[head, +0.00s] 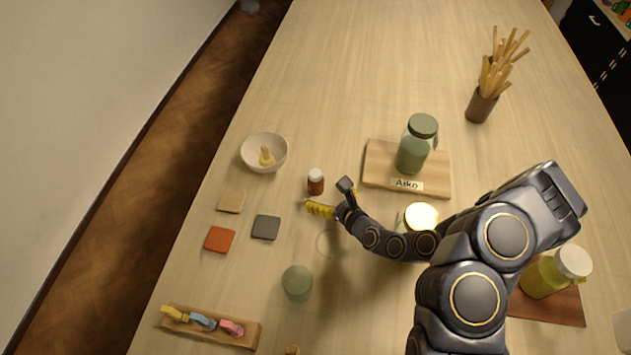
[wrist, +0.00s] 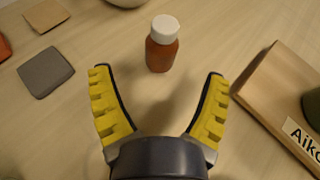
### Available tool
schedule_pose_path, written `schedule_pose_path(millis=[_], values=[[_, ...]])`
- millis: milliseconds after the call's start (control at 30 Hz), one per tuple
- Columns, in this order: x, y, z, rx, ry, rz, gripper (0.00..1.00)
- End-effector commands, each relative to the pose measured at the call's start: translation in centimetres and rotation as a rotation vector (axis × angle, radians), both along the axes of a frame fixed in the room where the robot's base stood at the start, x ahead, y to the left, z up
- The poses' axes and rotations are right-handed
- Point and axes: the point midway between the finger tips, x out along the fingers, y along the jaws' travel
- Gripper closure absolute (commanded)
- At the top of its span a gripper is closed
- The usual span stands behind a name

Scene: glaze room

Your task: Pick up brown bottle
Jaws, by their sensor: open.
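The brown bottle (head: 316,184) is small, with a white cap, and stands upright on the table in the head view. In the wrist view the brown bottle (wrist: 162,48) stands just beyond the fingertips, roughly centred between them. My gripper (head: 328,197) is close to the bottle on its near side. In the wrist view my gripper (wrist: 158,72) has its two yellow ridged fingers spread apart with nothing between them but table. The bottle does not appear to be touched by either finger.
Right of the bottle is a wooden board (head: 375,162) with a green jar (head: 412,152) and an "Aiko" label. A white bowl (head: 249,157) stands at upper left. Flat tiles, dark (head: 265,227), red (head: 219,239) and tan (head: 231,201), lie left. A green glass (head: 297,283) stands nearer.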

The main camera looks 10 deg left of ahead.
Motion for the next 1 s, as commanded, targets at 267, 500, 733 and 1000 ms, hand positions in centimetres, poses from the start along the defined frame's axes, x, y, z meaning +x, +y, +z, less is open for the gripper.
schedule_pose_path(millis=[267, 500, 733, 1000], values=[[1.0, 1.1, -0.4, 0.004, -0.002, 0.003, 0.22], [3.2, 2.9, -0.9, 0.001, -0.007, 0.009, 0.22], [4.6, 3.9, -1.7, 0.004, -0.003, 0.004, 0.22], [4.7, 4.0, -1.8, 0.005, -0.003, 0.001, 0.27]])
